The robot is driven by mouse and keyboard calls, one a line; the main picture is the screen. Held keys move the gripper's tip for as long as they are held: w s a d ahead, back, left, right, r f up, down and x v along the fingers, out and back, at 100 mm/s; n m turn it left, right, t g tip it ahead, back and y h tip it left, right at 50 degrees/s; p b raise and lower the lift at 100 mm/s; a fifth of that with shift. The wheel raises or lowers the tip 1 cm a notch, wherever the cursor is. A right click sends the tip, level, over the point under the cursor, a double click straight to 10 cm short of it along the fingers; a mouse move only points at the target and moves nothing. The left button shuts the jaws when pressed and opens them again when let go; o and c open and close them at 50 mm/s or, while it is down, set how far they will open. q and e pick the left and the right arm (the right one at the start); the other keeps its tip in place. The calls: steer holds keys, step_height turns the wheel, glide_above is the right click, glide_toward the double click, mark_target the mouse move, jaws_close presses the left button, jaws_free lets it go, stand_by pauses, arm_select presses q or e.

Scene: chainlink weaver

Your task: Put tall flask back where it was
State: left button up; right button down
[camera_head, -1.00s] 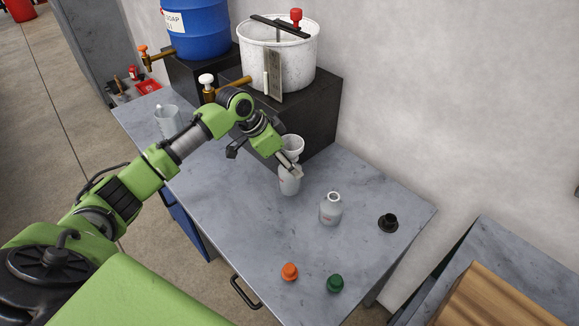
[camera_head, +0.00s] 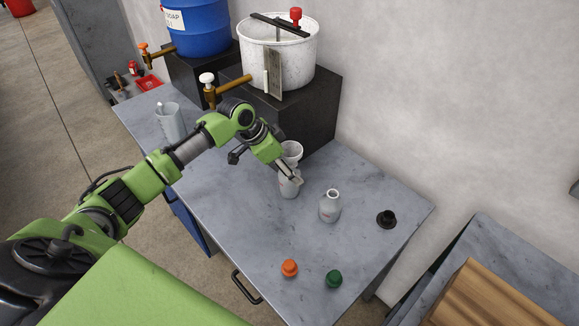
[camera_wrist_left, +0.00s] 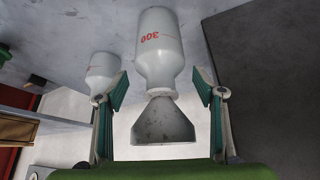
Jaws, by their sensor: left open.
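The tall flask (camera_head: 289,188) is a pale grey-white bottle standing on the grey bench, with a grey funnel (camera_head: 291,151) in its mouth. In the left wrist view the flask (camera_wrist_left: 158,55) carries a red "300", and the funnel (camera_wrist_left: 162,125) shows at its neck. My left gripper (camera_head: 291,176) is at the flask in the head view. In the wrist view the left gripper (camera_wrist_left: 160,82) is open, with one finger on each side of the flask and gaps between. My right gripper is not in view.
A shorter bottle (camera_head: 330,206) stands to the right of the flask. A black stopper (camera_head: 386,219), an orange cap (camera_head: 289,268) and a green cap (camera_head: 334,279) lie on the bench. A clear jug (camera_head: 169,122) stands at left. A white tub (camera_head: 277,55) sits on a black block behind.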

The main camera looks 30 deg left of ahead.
arm_select(q)
steer(key=shift+s+a+r, duration=0.15)
steer(key=shift+a+r, duration=0.1)
steer(key=shift+r, duration=0.15)
steer(key=b+v, duration=0.2)
steer(key=v, duration=0.9)
steer(key=shift+d, duration=0.1)
steer(key=shift+s, duration=0.1)
